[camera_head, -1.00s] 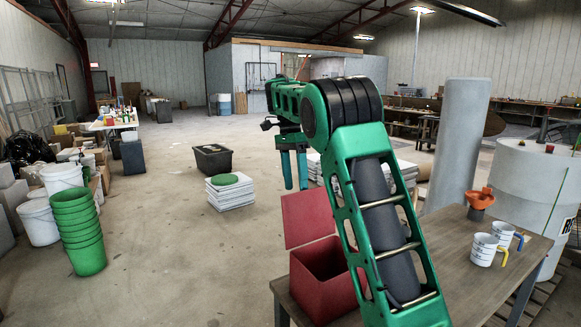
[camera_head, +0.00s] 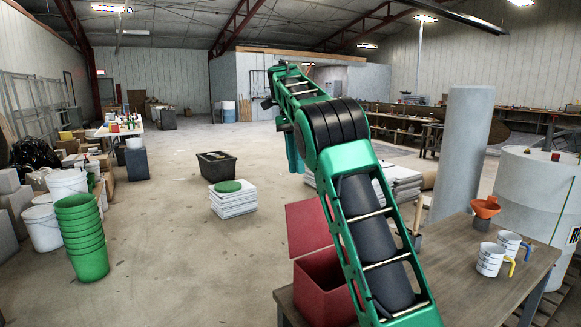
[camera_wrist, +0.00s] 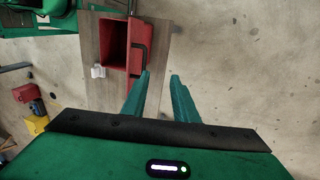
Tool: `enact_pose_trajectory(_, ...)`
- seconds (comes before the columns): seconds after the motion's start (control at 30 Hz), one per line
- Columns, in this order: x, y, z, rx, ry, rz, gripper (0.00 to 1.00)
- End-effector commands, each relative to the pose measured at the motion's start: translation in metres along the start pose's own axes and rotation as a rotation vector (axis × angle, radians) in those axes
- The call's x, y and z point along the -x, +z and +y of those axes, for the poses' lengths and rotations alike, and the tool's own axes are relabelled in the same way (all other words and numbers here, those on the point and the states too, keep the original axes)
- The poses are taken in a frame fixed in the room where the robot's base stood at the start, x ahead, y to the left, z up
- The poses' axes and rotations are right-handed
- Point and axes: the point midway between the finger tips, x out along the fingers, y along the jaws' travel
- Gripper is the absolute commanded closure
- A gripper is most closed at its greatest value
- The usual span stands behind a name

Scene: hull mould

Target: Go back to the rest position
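My gripper (camera_head: 295,150) hangs at the end of my green arm, fingers pointing down, partly hidden behind the arm in the head view. In the wrist view its two fingers (camera_wrist: 160,75) stand apart with nothing between them. They are over or beside the edge of the wooden table (camera_wrist: 97,45), with floor showing between and beyond them. The open red box (camera_head: 322,285) stands on the table (camera_head: 452,262), its lid (camera_head: 307,226) swung back; my arm hides part of it. The inside of the box (camera_wrist: 115,45) looks empty in the wrist view.
Two white mugs (camera_head: 490,260) and an orange funnel-like piece (camera_head: 486,208) stand on the table. Green buckets (camera_head: 82,240) are stacked at left. A black crate (camera_head: 214,165) and a white stack (camera_head: 233,203) stand on open floor. A grey column (camera_head: 464,150) rises at right.

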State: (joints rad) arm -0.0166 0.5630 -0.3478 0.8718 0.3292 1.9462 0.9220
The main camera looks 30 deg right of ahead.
Motion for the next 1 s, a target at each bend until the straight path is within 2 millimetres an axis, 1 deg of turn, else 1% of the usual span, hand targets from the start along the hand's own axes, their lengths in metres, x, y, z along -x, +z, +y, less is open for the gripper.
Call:
enact_pose_trajectory(0.23,0.0,-0.001,0.001,0.001,-0.001,0.0,0.74)
enact_pose_trajectory(0.37,-0.001,-0.007,0.012,0.021,-0.005,-0.003,0.74)
enact_pose_trajectory(0.47,-0.004,-0.019,0.03,0.057,-0.013,-0.005,0.74)
enact_pose_trajectory(0.67,-0.021,-0.04,0.08,0.167,-0.035,-0.008,0.74)
enact_pose_trajectory(0.87,-0.048,-0.051,0.131,0.288,-0.06,-0.006,0.74)
enact_pose_trajectory(1.0,-0.072,-0.053,0.168,0.378,-0.078,-0.003,0.74)
